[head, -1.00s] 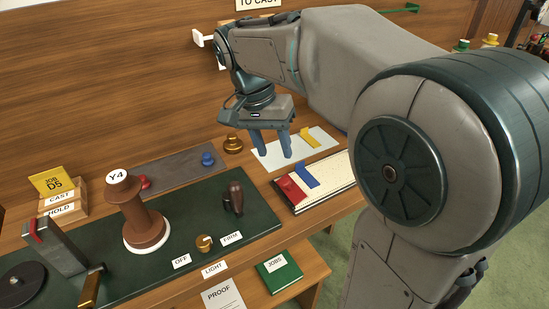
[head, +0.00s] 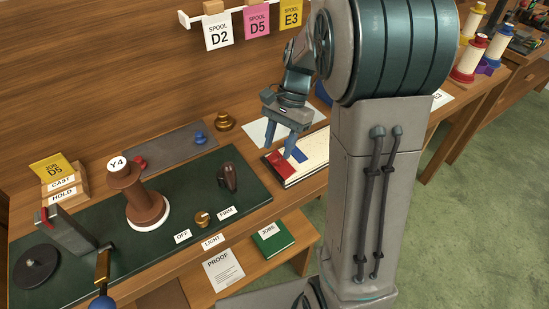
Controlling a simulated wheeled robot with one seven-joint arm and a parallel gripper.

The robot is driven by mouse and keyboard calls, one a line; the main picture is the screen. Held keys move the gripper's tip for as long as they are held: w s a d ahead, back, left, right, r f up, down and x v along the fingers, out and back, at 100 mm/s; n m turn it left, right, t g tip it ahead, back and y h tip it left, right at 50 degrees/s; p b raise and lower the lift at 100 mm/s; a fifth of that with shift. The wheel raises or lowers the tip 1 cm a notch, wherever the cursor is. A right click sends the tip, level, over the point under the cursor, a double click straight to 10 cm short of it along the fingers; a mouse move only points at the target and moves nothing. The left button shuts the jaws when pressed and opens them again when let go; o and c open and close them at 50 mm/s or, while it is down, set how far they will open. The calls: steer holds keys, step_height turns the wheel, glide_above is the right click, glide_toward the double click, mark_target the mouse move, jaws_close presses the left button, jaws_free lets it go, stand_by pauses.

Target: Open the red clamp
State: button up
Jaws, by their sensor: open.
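A flat red piece (head: 279,164), which looks like the red clamp, lies across the left end of a cream board (head: 314,154). I cannot tell from here whether it is open or shut. A blue piece (head: 299,154) lies beside it on the board. My gripper (head: 278,152) points down, its two blue fingers apart with nothing seen between them. In the picture its fingertips show just above the red and blue pieces. Their height over the board is hard to judge. My arm hides the right end of the board.
A white sheet (head: 257,131) lies behind the board and a brass knob (head: 224,121) stands left of it. The green mat (head: 192,190) holds a brown spool (head: 147,205) and a dark handle (head: 228,176). Tags hang from a rail on the wall.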

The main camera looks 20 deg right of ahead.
mark_target(273, 159)
steer(key=shift+x, duration=2.35)
jaws_close()
steer(key=shift+s+a+h, duration=0.1)
steer(key=shift+a+h, duration=0.1)
steer(key=shift+h, duration=0.2)
steer(key=shift+a+t+h+p, duration=0.1)
steer(key=shift+t+h+p, duration=0.2)
steer(key=shift+h, duration=0.1)
jaws_free()
